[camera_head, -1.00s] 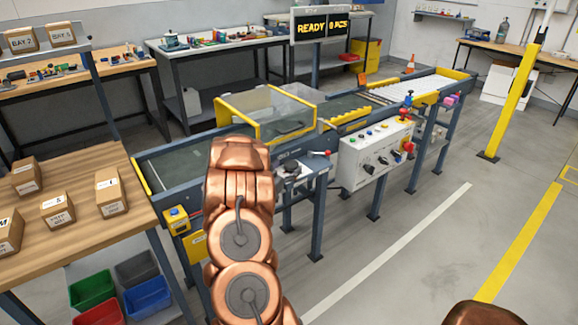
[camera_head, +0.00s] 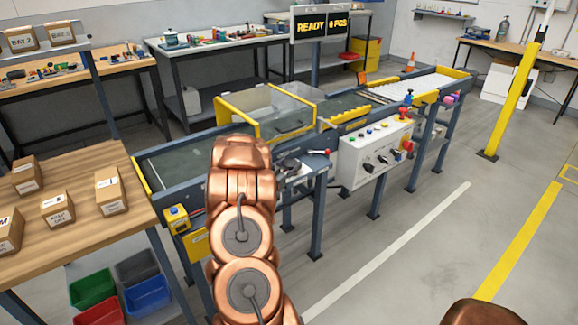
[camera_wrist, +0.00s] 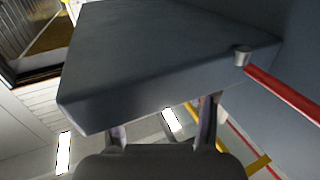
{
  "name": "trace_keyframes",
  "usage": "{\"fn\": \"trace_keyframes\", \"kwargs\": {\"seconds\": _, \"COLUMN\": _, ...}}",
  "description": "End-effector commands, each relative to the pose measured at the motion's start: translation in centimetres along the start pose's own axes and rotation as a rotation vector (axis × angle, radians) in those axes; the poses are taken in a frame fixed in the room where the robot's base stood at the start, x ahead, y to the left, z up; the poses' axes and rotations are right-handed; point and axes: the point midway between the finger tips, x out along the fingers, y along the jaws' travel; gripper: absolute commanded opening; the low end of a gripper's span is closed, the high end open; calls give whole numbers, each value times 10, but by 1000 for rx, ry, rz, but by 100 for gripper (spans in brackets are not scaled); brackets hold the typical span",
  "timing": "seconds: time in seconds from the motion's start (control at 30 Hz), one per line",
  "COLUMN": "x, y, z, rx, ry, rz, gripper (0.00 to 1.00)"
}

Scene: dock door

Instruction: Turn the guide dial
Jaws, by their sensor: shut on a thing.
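My gripper (camera_wrist: 163,132) shows at the bottom of the wrist view, its two fingers some way apart and their tips hidden behind a dark grey block (camera_wrist: 165,65). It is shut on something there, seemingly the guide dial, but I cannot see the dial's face. In the head view my copper arm covers most of the spot. The dark gripper (camera_head: 287,167) shows just right of it, over a small grey ledge (camera_head: 303,176) on the near side of the conveyor.
A white control box (camera_head: 372,155) with knobs stands to the right. Cardboard boxes lie on the wooden table (camera_head: 88,212) at left.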

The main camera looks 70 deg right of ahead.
Motion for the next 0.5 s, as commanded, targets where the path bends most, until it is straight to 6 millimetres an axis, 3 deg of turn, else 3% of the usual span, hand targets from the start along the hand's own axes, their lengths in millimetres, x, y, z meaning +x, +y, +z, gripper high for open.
{"fn": "trace_keyframes", "kwargs": {"seconds": 0.1, "x": 0, "y": 0, "z": 0, "rx": 0, "ry": 0, "rz": 0, "gripper": 22}}
{"fn": "trace_keyframes", "kwargs": {"seconds": 0.5, "x": 1, "y": 2, "z": 0, "rx": 1, "ry": 3, "rz": -63, "gripper": 21}}
